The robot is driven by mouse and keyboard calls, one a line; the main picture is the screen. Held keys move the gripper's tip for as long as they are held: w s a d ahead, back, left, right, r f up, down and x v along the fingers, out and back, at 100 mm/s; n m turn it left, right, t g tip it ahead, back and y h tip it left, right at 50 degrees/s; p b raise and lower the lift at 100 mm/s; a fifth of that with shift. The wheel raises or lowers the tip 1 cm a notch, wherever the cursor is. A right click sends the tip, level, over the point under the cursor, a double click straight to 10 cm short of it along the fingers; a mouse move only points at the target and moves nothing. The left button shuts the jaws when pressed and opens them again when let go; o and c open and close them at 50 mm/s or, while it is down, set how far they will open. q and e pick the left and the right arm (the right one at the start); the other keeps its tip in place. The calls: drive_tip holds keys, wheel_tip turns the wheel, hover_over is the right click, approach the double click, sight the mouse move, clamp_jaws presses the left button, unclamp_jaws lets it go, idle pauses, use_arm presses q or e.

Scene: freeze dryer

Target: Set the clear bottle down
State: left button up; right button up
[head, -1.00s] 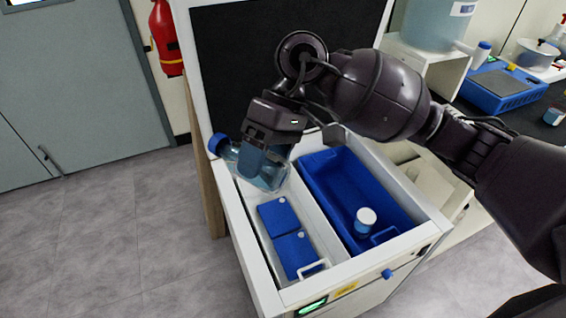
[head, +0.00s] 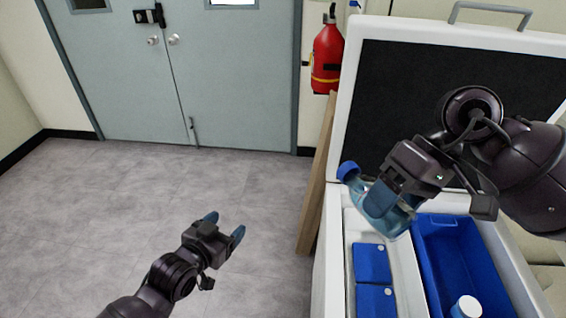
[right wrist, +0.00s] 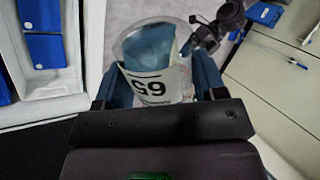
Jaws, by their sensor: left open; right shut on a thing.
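The clear bottle (head: 396,220) has a blue cap and is held tilted, cap toward the upper left, in my right gripper (head: 384,199). My left gripper (head: 225,229) is open and empty, over the floor left of the dryer.
Inside the dryer are blue blocks (head: 371,263) and a blue bin (head: 437,262) holding a white-capped container (head: 466,307). The dryer's raised lid (head: 352,100) stands behind. A red extinguisher (head: 327,57) hangs by the grey doors (head: 235,90). The floor at left is clear.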

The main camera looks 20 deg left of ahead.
use_arm(q)
drive_tip(key=w+d+r+n+g+h, duration=0.1)
drive_tip(key=w+d+r+h, duration=0.3)
drive_tip(key=r, duration=0.5)
drive_tip(key=w+d+r+n+g+h, duration=0.1)
drive_tip(key=w+d+r+h, duration=0.35)
drive_tip(key=r, duration=0.35)
drive_tip(key=n+g+h, duration=0.4)
drive_tip(key=n+g, duration=0.1)
drive_tip(key=g, duration=0.3)
approach(338, 172)
drive_tip(key=x, duration=1.2)
drive_tip(key=shift+w+d+f, duration=0.1)
drive_tip(key=shift+w+f, duration=0.05)
drive_tip(key=shift+w, duration=0.1)
drive_tip(key=shift+c, duration=0.5)
